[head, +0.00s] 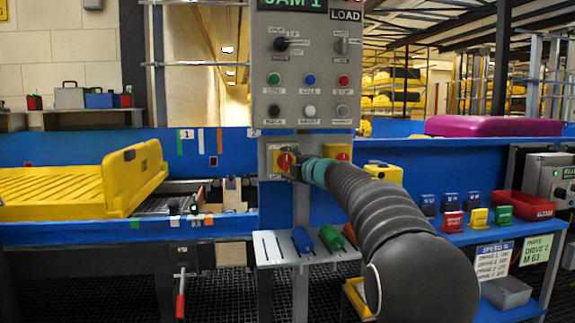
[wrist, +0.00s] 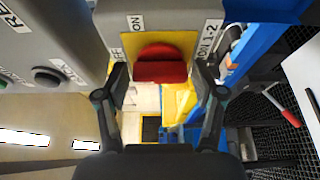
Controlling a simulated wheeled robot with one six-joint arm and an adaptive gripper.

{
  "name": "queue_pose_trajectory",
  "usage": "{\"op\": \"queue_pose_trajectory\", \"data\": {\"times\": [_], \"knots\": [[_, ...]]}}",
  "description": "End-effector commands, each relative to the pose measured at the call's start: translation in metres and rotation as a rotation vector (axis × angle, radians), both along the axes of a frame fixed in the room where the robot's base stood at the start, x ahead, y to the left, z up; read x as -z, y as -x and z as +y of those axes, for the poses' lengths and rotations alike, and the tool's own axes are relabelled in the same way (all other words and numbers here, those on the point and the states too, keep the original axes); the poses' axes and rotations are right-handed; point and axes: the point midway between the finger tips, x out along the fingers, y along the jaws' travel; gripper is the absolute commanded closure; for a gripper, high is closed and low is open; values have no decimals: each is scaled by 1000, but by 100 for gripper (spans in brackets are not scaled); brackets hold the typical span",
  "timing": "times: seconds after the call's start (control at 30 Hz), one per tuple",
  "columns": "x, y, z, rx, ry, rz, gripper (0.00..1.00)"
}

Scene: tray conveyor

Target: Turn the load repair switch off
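Two yellow switch plates with red knobs sit on a grey box below the panel in the head view. The left red knob (head: 284,161) is at my gripper (head: 297,168); the right red knob (head: 343,156) is just beyond my arm. In the wrist view a red knob (wrist: 160,64) on a yellow plate lies ahead, between and beyond the fingertips of my gripper (wrist: 163,78). The fingers are spread wide, with a visible gap on each side of the knob. An ON label is beside the plate; another label is partly hidden by the left finger. I cannot read which switch is load.
The grey control panel (head: 305,75), with buttons and selector knobs, stands directly above the switch box. A yellow tray (head: 80,185) tilts on the conveyor at left. A shelf with blue (head: 302,240) and green (head: 331,237) cylinders is below. A magenta tray (head: 495,126) is at right.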

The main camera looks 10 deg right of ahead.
Motion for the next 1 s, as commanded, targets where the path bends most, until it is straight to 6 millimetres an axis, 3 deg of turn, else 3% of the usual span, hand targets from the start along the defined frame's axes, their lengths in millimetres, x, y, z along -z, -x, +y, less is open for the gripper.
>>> {"op": "queue_pose_trajectory", "data": {"times": [0.47, 1.0], "knots": [[0, 8, -5, 2, -1, 0, 19], [-1, 94, -40, 2, -1, 0, 19]]}}
